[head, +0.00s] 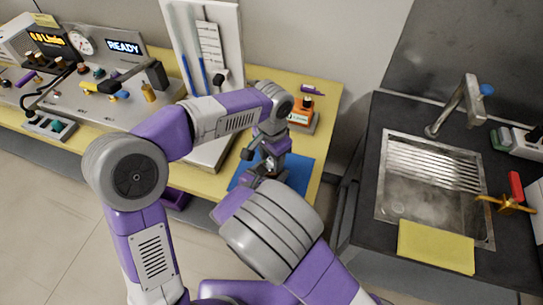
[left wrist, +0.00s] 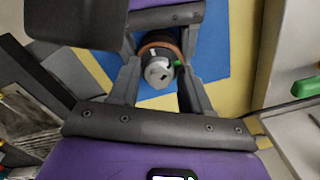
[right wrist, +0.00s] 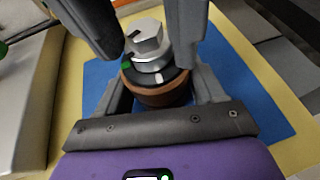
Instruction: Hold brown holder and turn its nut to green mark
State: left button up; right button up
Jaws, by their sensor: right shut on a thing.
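The brown holder (right wrist: 165,97) stands upright on a blue mat, with a dark collar and a silver hex nut (right wrist: 148,42) on top. A green mark (right wrist: 126,61) sits at the collar's left edge in the right wrist view and a white line lies on the collar's near side. The nut has a dark mark. My right gripper (right wrist: 162,88) is shut on the holder's body from the side. My left gripper (left wrist: 157,70) is open, its fingers on either side of the nut, with visible gaps. In the head view my left gripper (head: 270,160) hides most of the holder.
The blue mat (head: 298,172) lies on a yellow table (head: 325,105). Instruments fill the table's left. A dark sink counter (head: 375,130) stands to the right.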

pick_arm(q)
jog(key=c, duration=0.7)
pick_arm(e)
jog(key=shift+f, duration=0.1)
pick_arm(q)
jog(key=shift+m, duration=0.3)
jog(key=shift+w+m, duration=0.1)
jog(key=shift+m, duration=2.5)
jog(key=shift+r, duration=0.1)
jog(key=o, duration=1)
notch_tip(320, 180, up, 12)
jog(key=shift+f, duration=0.1)
